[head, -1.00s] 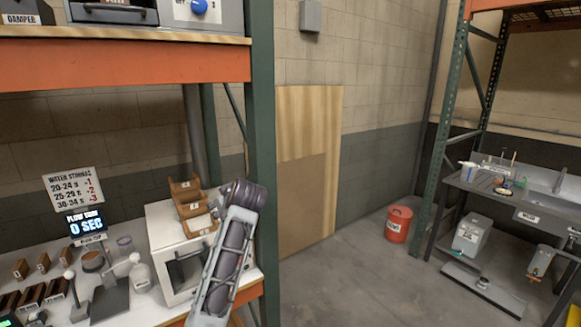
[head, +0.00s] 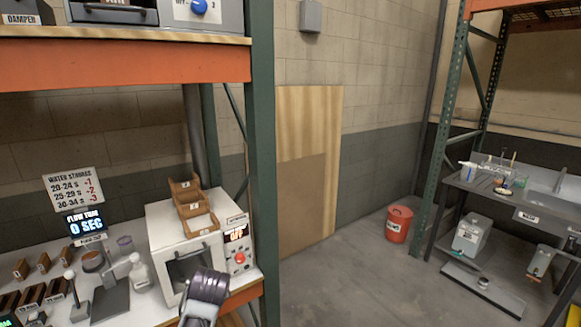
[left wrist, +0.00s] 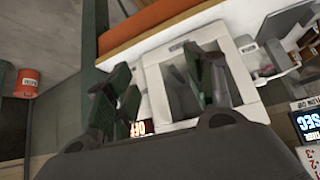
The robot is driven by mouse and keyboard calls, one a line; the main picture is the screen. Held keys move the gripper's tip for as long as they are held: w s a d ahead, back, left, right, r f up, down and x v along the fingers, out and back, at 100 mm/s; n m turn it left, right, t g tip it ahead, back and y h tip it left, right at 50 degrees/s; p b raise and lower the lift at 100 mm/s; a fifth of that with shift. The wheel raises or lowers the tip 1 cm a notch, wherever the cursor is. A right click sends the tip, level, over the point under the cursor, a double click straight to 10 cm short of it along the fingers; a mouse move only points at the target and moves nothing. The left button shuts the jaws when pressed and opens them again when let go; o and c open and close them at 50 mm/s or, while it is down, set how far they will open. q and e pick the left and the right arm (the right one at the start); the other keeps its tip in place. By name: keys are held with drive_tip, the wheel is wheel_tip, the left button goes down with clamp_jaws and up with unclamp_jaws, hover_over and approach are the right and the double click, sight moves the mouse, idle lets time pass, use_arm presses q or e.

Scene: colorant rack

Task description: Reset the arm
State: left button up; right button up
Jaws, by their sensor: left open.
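My left gripper (left wrist: 157,72) shows in the left wrist view with its two dark green fingers spread apart and nothing between them. Behind the fingers is the front of a white box-shaped machine (left wrist: 240,78) with a dark opening. In the head view, a grey and dark part of my arm rises from the bottom edge in front of that white machine (head: 155,245). The fingers cannot be made out in the head view. My right gripper is in neither view.
A wooden tiered holder (head: 190,205) stands on the white machine, beside an OFF display (head: 236,236). A red bucket (head: 398,224) is on the otherwise open floor.

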use_arm(q)
drive_tip(key=s+f+m+g+h, duration=0.15)
drive_tip(key=s+f, duration=0.25)
drive_tip(key=s, duration=0.5)
drive_tip(key=s+f+m+g+h, duration=0.1)
drive_tip(key=s+f+m, duration=0.2)
drive_tip(key=s, duration=0.6)
drive_tip(key=s+f+m+g+h, duration=0.15)
drive_tip(key=s+f, duration=0.25)
drive_tip(key=s, duration=0.4)
drive_tip(key=s+f+g+b, duration=0.1)
drive_tip(key=s+f, duration=0.1)
drive_tip(key=f, duration=1.6)
drive_tip(key=s+f+b, duration=0.1)
drive_tip(key=s+f, duration=0.1)
drive_tip(key=f, duration=1.5)
drive_tip(key=s+a+f+g+b, duration=0.1)
drive_tip(key=s+a+f+b, duration=0.1)
drive_tip(key=s+f, duration=1.9)
drive_tip(key=shift+s+a+f+m+y, duration=0.2)
drive_tip(key=shift+a+f+m+y, duration=0.15)
drive_tip(key=shift+a, duration=0.35)
drive_tip(key=shift+r, duration=0.1)
